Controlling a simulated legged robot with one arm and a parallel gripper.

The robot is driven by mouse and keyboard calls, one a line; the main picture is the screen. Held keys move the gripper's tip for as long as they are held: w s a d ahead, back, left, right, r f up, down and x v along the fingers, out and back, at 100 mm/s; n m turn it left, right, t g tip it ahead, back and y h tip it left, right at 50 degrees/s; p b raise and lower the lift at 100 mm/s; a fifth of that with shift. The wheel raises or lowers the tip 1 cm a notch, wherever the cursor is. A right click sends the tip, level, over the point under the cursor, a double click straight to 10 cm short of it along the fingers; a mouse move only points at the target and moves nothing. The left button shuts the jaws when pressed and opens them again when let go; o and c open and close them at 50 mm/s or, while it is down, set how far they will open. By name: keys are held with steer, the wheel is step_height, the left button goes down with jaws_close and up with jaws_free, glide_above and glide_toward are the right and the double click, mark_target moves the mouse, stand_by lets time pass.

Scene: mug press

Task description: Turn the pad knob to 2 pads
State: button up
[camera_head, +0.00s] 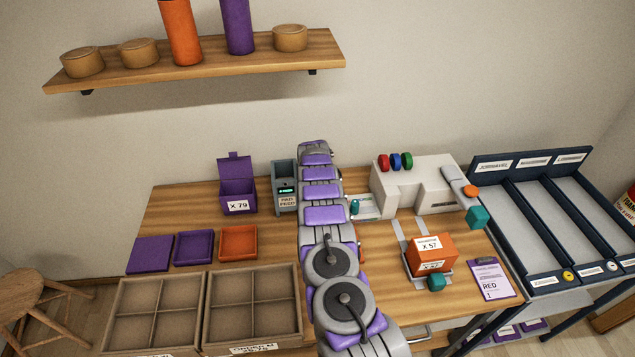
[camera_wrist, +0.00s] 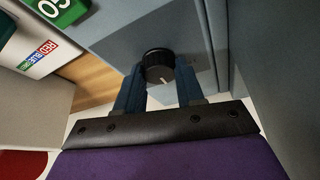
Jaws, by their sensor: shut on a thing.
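The pad feed (camera_head: 285,198) is a grey-blue box with a small lit display, standing on the table left of my arm. The display is too small to read in the head view. In the wrist view the pad knob (camera_wrist: 158,58) is black and round with a pale pointer mark, on the grey-blue face of the box. My gripper (camera_wrist: 159,88) has its two dark blue fingers on either side of the knob, shut on it. The number the pointer stands at cannot be read. In the head view my arm hides the knob and the fingers.
Right of my arm stands a white press (camera_head: 425,183) with red, blue and green knobs. An orange box (camera_head: 431,254) and an order card (camera_head: 491,278) lie in front. Left are a purple box (camera_head: 236,187), small trays and divided crates (camera_head: 252,305). A wooden shelf (camera_head: 200,62) hangs above.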

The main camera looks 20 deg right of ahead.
steer(key=o, duration=1)
steer(key=shift+o, duration=0.2)
steer(key=shift+r, duration=0.1)
steer(key=shift+s+a+r, duration=0.1)
steer(key=shift+r, duration=0.5)
steer(key=p+v, duration=0.1)
steer(key=v, duration=1.4)
steer(key=shift+s+r, duration=0.3)
steer(key=shift+s, duration=0.1)
steer(key=shift+a, duration=0.1)
